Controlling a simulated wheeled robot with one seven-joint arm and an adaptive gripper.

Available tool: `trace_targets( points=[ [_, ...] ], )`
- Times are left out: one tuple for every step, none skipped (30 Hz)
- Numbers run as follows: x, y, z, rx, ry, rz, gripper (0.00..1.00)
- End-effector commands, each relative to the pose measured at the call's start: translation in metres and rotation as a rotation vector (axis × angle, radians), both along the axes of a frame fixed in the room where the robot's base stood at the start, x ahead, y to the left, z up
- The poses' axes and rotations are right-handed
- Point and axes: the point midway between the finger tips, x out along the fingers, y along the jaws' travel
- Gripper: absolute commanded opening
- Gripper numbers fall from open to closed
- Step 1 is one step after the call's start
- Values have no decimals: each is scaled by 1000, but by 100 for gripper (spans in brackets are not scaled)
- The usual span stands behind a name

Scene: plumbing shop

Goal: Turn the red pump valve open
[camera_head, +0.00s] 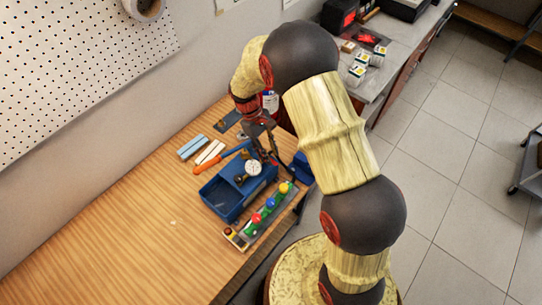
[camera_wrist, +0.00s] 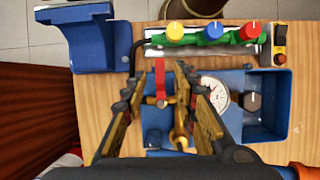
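A blue test pump (camera_head: 225,200) with a tray and a round white gauge (camera_head: 253,168) stands on the wooden bench. In the wrist view, the pump's red lever valve handle (camera_wrist: 160,80) points up the picture, above brass fittings (camera_wrist: 180,135) beside the gauge (camera_wrist: 214,94). My gripper (camera_wrist: 159,76) is open, with one finger on each side of the red handle. I see gaps between handle and fingers, and I cannot tell the height difference. In the head view my gripper (camera_head: 268,155) is over the pump's far end, and the handle is not clearly visible there.
A panel with yellow (camera_wrist: 175,32), blue (camera_wrist: 214,31) and red (camera_wrist: 250,31) knobs lies along the pump's side. A blue vise (camera_wrist: 92,38) stands at the bench edge. An orange-handled tool (camera_head: 208,166) lies behind the pump. The bench's near left is clear.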

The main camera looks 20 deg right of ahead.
Motion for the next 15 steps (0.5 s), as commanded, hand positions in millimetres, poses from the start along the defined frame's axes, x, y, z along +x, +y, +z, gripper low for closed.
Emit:
trace_targets(
  points=[
    [-2,-1,-6,0,0,0,29],
    [-3,-2,-8,0,0,0,29],
    [-4,-3,-11,0,0,-1,29],
    [-5,-3,-13,0,-1,-1,29],
    [-5,-3,-15,1,-2,-1,29],
    [-6,-4,-17,1,-2,-1,29],
    [-6,-4,-18,1,-2,-1,29],
    [-6,-4,-19,0,-3,-1,29],
    [-6,-4,-19,1,-3,-1,29],
    [-6,-4,-19,0,-3,-1,29],
    [-6,-4,-19,0,-3,-1,29],
    [-6,-4,-19,0,-3,-1,29],
    [-6,-4,-19,1,-3,-1,29],
    [-6,-4,-19,1,-3,-1,29],
    [-6,-4,-19,1,-3,-1,29]
  ],
)
